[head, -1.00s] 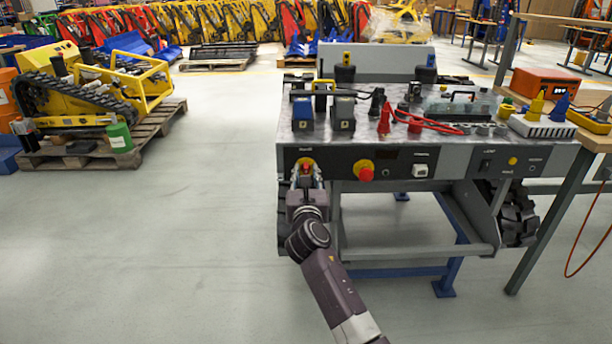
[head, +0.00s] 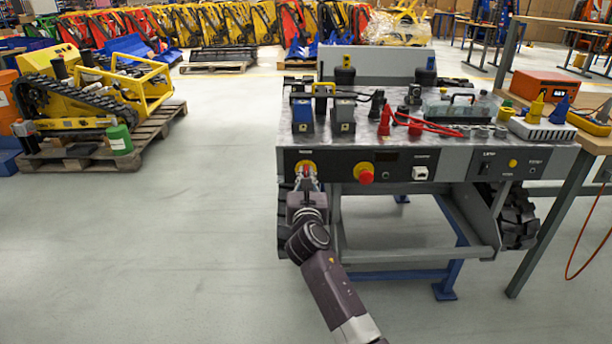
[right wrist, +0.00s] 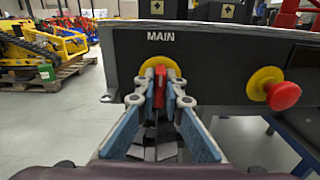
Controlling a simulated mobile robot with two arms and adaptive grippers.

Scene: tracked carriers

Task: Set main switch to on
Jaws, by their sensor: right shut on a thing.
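The main switch (right wrist: 159,88) is a red handle on a round yellow plate, under the label MAIN on the dark front panel (right wrist: 215,62). In the head view the main switch (head: 307,168) is at the panel's left end, mostly hidden by my gripper. My right gripper (right wrist: 160,100) is shut on the red handle, one finger at each side. The handle looks upright in the right wrist view. In the head view my right gripper (head: 307,182) reaches the panel from below. My left gripper is not in view.
A red mushroom button (right wrist: 283,96) on a yellow ring sits right of the switch. The carrier's top (head: 360,142) bears batteries, red clamps and cables. A wooden bench (head: 595,140) stands at the right. The floor at the left is clear up to a pallet (head: 150,130).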

